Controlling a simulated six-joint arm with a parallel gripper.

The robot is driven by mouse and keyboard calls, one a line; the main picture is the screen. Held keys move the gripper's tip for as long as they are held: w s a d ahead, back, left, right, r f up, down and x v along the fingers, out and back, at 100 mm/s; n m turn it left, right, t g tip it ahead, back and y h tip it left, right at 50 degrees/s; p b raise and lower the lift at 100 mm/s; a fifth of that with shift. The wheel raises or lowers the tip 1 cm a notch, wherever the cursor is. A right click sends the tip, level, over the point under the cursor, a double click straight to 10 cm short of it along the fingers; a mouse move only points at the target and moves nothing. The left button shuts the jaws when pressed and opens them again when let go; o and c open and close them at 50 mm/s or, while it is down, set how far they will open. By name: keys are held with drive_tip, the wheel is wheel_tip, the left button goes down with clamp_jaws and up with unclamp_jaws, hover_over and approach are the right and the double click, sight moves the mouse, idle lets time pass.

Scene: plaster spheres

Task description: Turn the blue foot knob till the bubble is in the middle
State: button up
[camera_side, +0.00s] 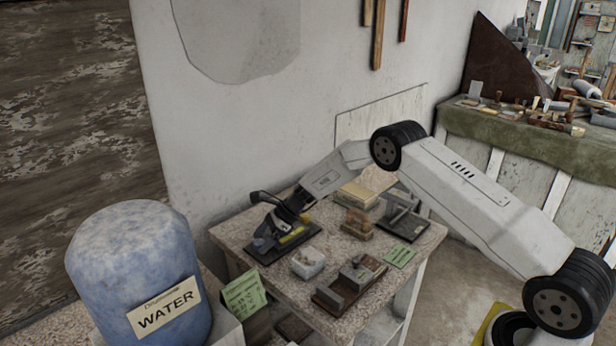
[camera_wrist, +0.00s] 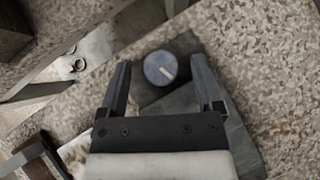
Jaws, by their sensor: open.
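The blue foot knob (camera_wrist: 160,68) is a round, dull blue-grey cap with a pale pointer line across its top, seen from above in the wrist view. My gripper (camera_wrist: 161,72) is open, with one finger on each side of the knob and a gap showing to each; I cannot tell its height over the knob. A yellow bar (camera_side: 293,236), perhaps the level, lies on that plate. No bubble can be made out.
On the speckled table (camera_side: 325,262) stand a small pale box (camera_side: 308,262), a brown block (camera_side: 357,224), a dark metal vice-like tool (camera_side: 350,283) and a grey stand (camera_side: 402,215). A blue water barrel (camera_side: 135,265) stands at the left. The wall is close behind.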

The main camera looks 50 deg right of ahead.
drive_tip(key=shift+w+a+f, duration=0.1)
drive_tip(key=shift+a+f, duration=0.05)
clamp_jaws()
idle(0.4)
drive_tip(key=shift+w+n+g+y, duration=0.1)
drive_tip(key=shift+n+g+y, duration=0.3)
drive_tip(key=shift+n+g, duration=0.9)
drive_tip(key=shift+n, duration=0.3)
